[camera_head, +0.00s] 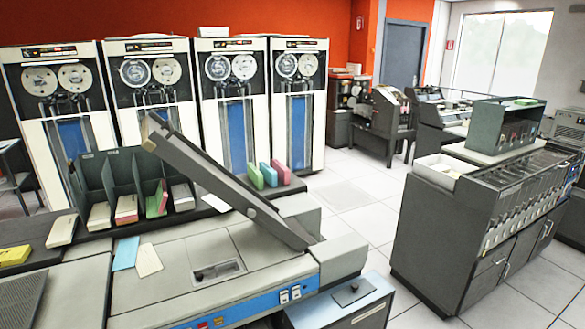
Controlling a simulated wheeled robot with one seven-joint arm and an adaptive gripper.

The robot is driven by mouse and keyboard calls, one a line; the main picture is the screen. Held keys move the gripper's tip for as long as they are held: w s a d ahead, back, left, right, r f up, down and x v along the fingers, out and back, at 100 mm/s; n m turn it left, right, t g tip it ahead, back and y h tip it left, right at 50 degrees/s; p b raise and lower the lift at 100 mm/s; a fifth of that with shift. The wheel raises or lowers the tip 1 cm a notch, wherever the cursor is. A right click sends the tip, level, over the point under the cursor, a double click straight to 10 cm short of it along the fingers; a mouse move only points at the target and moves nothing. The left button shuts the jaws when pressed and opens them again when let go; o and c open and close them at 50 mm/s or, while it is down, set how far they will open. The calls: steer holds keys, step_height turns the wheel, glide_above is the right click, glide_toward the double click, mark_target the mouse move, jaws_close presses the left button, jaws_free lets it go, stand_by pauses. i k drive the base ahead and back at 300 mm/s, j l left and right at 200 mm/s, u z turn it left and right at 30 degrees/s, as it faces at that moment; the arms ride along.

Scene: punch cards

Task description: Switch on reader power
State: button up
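The card reader, as it appears, is the grey and cream machine (230,245) in the foreground. A long dark grey sloping tray (225,180) rises from its right side towards the upper left. Its front has a blue control strip (262,305). Two small white rocker switches (290,294) sit near the strip's right end. I cannot read any labels or tell the switch positions. My gripper is not in view.
A dark card rack (112,165) with coloured card stacks stands at the left. Pink and green card blocks (268,175) stand behind the tray. Tape drives (225,100) line the back wall. A card sorter (485,205) stands at right. White tiled floor (350,195) is clear between them.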

mark_target(296, 291)
steer(key=i+l+z, duration=0.2)
steer(key=z, duration=0.25)
steer(key=i+l+z, duration=0.25)
steer(key=z, duration=0.15)
steer(key=i+l+z, duration=0.1)
steer(key=i+z, duration=0.2)
steer(key=z, duration=0.15)
steer(key=i+z, duration=0.4)
steer(key=i+u, duration=0.15)
steer(key=i, duration=0.35)
steer(key=i+l+u, duration=0.1)
steer(key=i, duration=0.4)
steer(key=i+j+u, duration=0.1)
steer(key=u, duration=0.35)
steer(key=i+u, duration=0.55)
steer(key=u, duration=0.3)
steer(key=i+l+u, duration=0.2)
steer(key=u, duration=0.2)
steer(key=i+l+u, duration=0.2)
steer(key=u, duration=0.25)
steer(key=i+l+u, duration=0.1)
steer(key=i+u, duration=0.3)
steer(key=i+l+u, duration=0.15)
steer(key=u, duration=0.25)
steer(key=i+l+u, duration=0.55)
steer(key=u, duration=0.25)
